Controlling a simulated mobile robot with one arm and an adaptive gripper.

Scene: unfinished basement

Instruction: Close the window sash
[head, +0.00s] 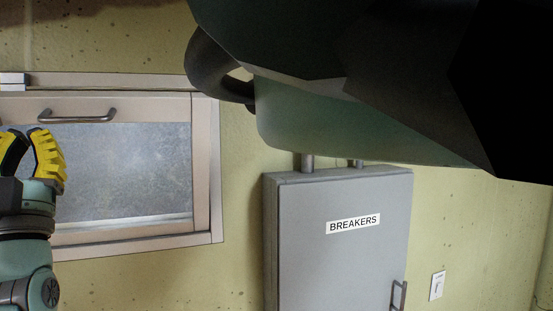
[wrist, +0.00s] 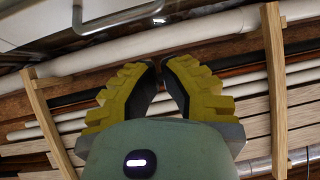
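The window sash (head: 201,165) is on the left of the head view, a pale frame around a frosted grey pane, set in a pale outer frame (head: 215,200). A metal bar handle (head: 76,119) is on its top rail. How far the sash stands open is hard to tell. The handle (wrist: 116,20) also shows at the upper left of the wrist view. My gripper (head: 28,133) points up at the left edge of the head view, in front of the pane and left of the handle. Its yellow fingers are empty, with a narrow gap between the tips (wrist: 158,68).
A grey breaker box (head: 335,255) labelled BREAKERS hangs on the wall right of the window. A light switch (head: 437,286) is farther right. My dark arm links block the upper right. Pipes (wrist: 220,40) and wooden beams (wrist: 276,90) fill the wrist view behind the fingers.

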